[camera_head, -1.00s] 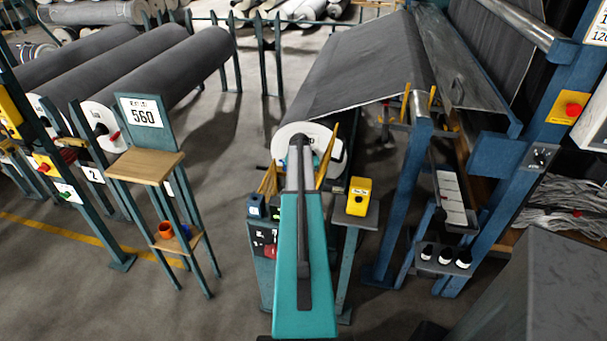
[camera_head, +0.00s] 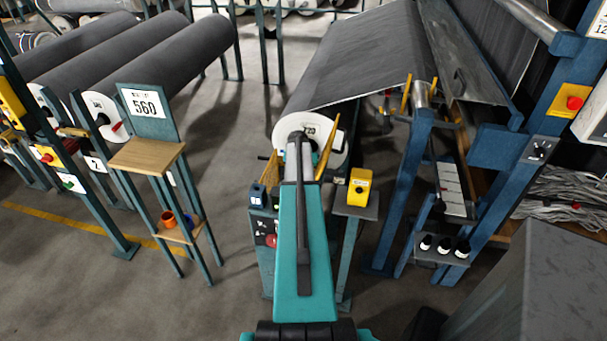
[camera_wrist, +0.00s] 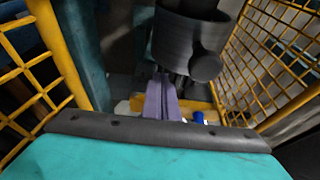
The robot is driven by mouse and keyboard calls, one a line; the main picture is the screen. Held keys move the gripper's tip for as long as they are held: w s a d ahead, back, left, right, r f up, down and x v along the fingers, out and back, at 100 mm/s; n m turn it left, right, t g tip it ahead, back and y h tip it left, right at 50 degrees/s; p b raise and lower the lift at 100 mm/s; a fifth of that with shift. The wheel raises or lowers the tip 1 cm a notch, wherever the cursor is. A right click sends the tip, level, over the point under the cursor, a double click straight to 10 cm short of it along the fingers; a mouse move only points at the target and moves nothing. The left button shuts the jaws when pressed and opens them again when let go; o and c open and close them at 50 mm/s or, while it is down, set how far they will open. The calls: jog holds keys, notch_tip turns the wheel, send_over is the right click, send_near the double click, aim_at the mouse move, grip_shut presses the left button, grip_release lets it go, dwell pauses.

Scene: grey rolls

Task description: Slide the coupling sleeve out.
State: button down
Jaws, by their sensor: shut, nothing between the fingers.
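In the wrist view a dark grey cylindrical collar (camera_wrist: 185,42) with a round knob (camera_wrist: 206,66) on its side is at the top centre; it looks like the coupling sleeve. My gripper (camera_wrist: 161,98) shows below and left of it as two pale purple-grey fingers closed together, with nothing between them. The fingertips look close to the collar's lower edge; I cannot tell whether they touch. In the head view my arm reaches towards the white end (camera_head: 333,139) of the large grey roll and hides the gripper and collar.
Yellow mesh guards (camera_wrist: 275,50) flank the gripper on both sides. A yellow box (camera_head: 359,187) sits on a stand right of my arm. A blue frame (camera_head: 405,200) stands further right. A wooden-topped stand (camera_head: 147,157) is at left, with open floor between.

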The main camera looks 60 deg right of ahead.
jog(key=shift+s+a+b, duration=0.3)
jog(key=shift+a+b, duration=0.05)
jog(key=shift+a, duration=0.6)
jog(key=shift+s+a+b, duration=0.3)
jog(key=shift+a+b, duration=0.05)
jog(key=shift+a, duration=0.55)
jog(key=shift+d, duration=0.1)
jog(key=shift+w+d, duration=0.2)
jog(key=shift+d, duration=0.25)
jog(key=shift+w+d, duration=0.2)
jog(key=shift+d, duration=0.25)
jog(key=shift+w+d, duration=0.2)
jog(key=shift+d, duration=0.85)
jog(key=shift+b+v, duration=0.45)
jog(key=shift+v, duration=0.65)
jog(key=b+v, duration=0.1)
jog(key=v, duration=0.7)
jog(key=shift+b, duration=0.35)
jog(key=shift+a, duration=0.1)
